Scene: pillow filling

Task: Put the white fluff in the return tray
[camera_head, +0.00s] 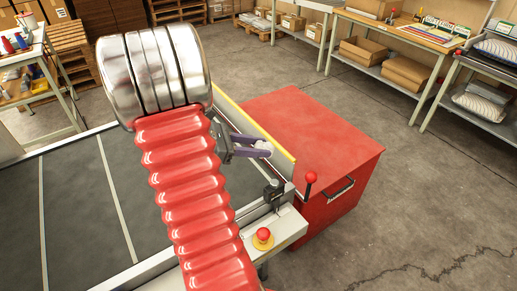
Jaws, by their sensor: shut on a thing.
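My gripper (262,149), with purple-grey fingers, reaches out to the right from behind my red ribbed arm. It is shut on a small piece of white fluff (263,145) at its fingertips. The fluff is beside the yellow-edged rail of the belt table, and I cannot tell its height above it. Much of the gripper's base is hidden by my arm. I cannot make out a tray that is clearly the return tray.
A red cabinet (318,142) stands just right of the belt table (82,205). A red-knobbed lever (310,178) and a red stop button (263,235) are at the table's near right corner. Workbenches (400,32) with boxes stand at the back right. The right floor is clear.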

